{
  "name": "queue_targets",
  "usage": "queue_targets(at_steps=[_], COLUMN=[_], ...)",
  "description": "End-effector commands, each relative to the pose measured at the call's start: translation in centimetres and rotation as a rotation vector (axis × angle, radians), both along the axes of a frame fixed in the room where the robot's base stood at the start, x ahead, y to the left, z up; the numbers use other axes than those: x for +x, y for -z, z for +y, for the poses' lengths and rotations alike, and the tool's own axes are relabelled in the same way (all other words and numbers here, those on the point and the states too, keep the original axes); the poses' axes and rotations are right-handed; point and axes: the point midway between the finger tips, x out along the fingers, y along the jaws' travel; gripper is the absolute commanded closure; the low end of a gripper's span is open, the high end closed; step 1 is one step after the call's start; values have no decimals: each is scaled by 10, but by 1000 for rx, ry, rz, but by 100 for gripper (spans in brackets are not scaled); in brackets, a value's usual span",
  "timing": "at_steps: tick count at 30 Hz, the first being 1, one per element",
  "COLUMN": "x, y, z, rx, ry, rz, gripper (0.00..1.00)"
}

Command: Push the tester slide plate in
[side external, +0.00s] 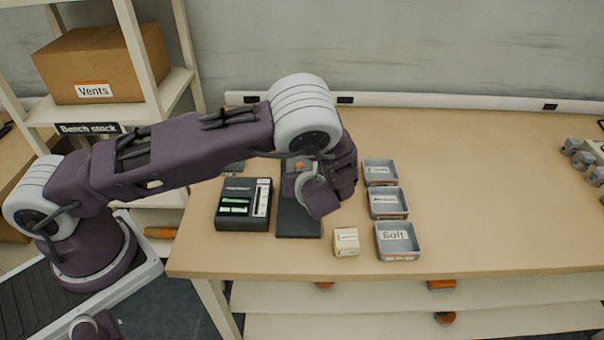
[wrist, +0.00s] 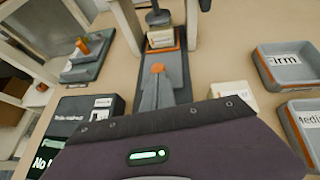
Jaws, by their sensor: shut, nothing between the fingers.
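The tester stands with two pale uprights and a round dark press foot (wrist: 158,17) at the top of the wrist view. Its grey slide plate (wrist: 174,68) has orange edging and runs toward me from between the uprights. A small cream labelled wadding block (wrist: 161,38) sits at its far end, close to the foot. My gripper (wrist: 157,78) is shut and empty, its grey fingers over the plate's near part, by an orange round knob. I cannot tell whether they touch. In the side view my purple hand and wrist hide most of the tester; its dark base (side external: 298,222) shows below.
A black display box (side external: 243,205) stands left of the base. Right are three grey trays: Firm (side external: 366,181), Medium (side external: 388,215) and Soft (side external: 399,255).

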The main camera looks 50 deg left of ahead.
Motion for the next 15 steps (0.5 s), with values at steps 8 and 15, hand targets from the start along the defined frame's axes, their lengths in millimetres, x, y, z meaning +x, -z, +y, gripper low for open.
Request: queue_targets(at_steps=[8,15], x=[-37,-67], y=[-16,-44], z=[-53,-93], rx=[-3,-3], ry=[4,3], rz=[-4,-2], gripper=[100,100])
